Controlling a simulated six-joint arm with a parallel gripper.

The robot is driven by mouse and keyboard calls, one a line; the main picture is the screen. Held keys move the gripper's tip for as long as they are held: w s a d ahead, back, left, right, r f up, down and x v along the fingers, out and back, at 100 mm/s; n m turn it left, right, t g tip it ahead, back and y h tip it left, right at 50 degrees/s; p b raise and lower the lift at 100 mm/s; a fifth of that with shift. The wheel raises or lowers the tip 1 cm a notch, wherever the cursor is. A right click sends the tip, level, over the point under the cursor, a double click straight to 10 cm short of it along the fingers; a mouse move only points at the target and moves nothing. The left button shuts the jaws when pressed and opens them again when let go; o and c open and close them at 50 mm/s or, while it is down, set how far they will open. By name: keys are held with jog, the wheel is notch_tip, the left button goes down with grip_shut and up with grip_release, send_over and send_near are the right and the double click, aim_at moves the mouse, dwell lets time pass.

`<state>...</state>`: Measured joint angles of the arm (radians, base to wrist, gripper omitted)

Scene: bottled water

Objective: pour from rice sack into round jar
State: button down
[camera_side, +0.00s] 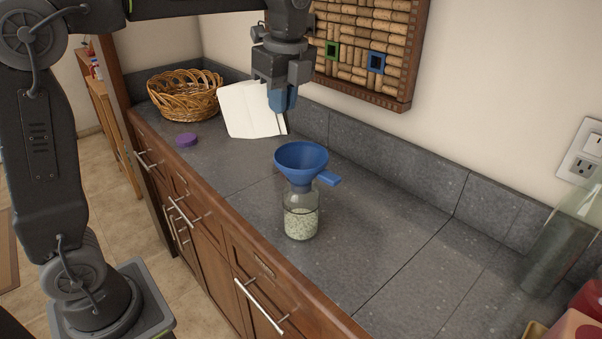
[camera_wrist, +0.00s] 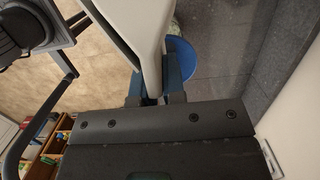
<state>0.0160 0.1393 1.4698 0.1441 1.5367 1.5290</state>
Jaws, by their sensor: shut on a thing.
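My gripper (camera_side: 283,98) is shut on the white rice sack (camera_side: 252,110), which hangs tilted in the air above the counter, up and left of the funnel in the side view. In the wrist view, the sack (camera_wrist: 140,35) fills the space ahead of my gripper (camera_wrist: 153,95). The round jar (camera_side: 300,222) is clear glass, stands upright on the counter and holds pale grains in its lower part. A blue funnel (camera_side: 301,158) sits in its mouth; part of the funnel also shows beside the sack in the wrist view (camera_wrist: 180,60). The sack's opening and contents are not visible.
A wicker basket (camera_side: 184,95) stands at the back left, with a purple lid (camera_side: 187,140) lying in front of it. A tall glass vessel (camera_side: 562,235) and a red item are at the right. The counter (camera_side: 400,240) right of the jar is clear.

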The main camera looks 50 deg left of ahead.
jog(key=shift+d+r+y+p, duration=0.15)
jog(key=shift+d+y+p, duration=0.5)
jog(key=shift+d+y, duration=0.5)
dwell(0.4)
jog(key=shift+d+y+p, duration=0.45)
jog(key=shift+d+p, duration=0.1)
jog(key=shift+p, duration=0.05)
dwell(0.8)
jog(key=shift+d+y, duration=0.5)
jog(key=shift+y, duration=0.5)
dwell(2.4)
